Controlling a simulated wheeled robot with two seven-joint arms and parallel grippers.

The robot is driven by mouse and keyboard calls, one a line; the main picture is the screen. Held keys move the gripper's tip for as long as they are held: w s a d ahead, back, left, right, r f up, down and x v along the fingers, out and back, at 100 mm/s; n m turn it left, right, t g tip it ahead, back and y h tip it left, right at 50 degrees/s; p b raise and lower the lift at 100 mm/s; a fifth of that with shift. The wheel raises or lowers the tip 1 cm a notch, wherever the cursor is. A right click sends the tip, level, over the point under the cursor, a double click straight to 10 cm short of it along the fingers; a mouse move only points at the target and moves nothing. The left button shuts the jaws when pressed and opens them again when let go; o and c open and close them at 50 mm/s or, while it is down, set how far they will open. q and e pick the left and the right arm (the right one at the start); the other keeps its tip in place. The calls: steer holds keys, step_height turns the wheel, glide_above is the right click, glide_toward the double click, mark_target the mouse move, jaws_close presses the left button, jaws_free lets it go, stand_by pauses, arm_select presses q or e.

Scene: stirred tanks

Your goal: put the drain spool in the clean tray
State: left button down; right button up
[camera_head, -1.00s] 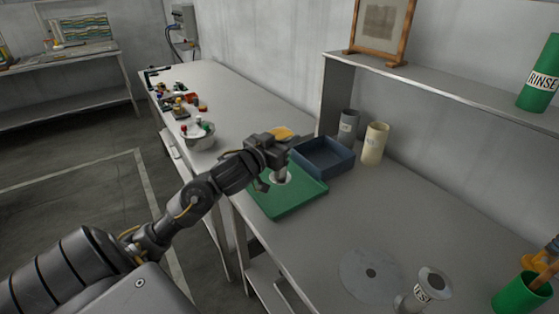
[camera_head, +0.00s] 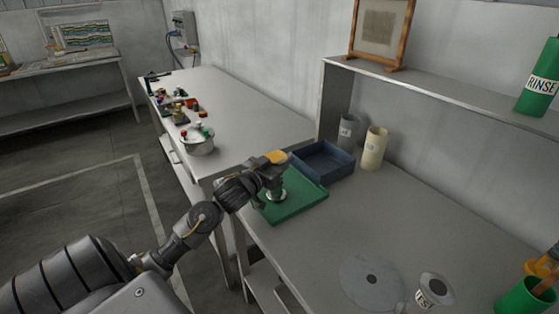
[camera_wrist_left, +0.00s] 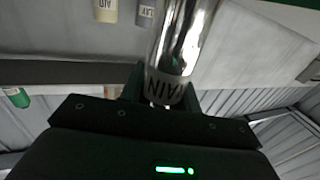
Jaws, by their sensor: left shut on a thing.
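The drain spool (camera_wrist_left: 180,45) is a shiny metal cylinder with a white band whose visible letters read "AIN", upside down in the left wrist view. My left gripper (camera_wrist_left: 160,98) is shut on it at the labelled end. I cannot tell whether the spool touches the tray. No tray shows a readable "clean" label. My right gripper is not in view.
A dark blue open tray (camera_head: 345,174) stands just behind the green one. Beige (camera_head: 374,148) and grey (camera_head: 348,130) cylinders stand behind it. A white bowl (camera_head: 200,146) is on the left table. Another labelled spool (camera_head: 432,292) and a grey disc (camera_head: 371,283) are at front right.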

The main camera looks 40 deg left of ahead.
arm_select(q)
steer(key=shift+f, duration=0.1)
steer(key=c, duration=1)
jaws_free()
steer(key=s+b, duration=0.1)
steer(key=s, duration=1.1)
steer(key=shift+d, duration=0.15)
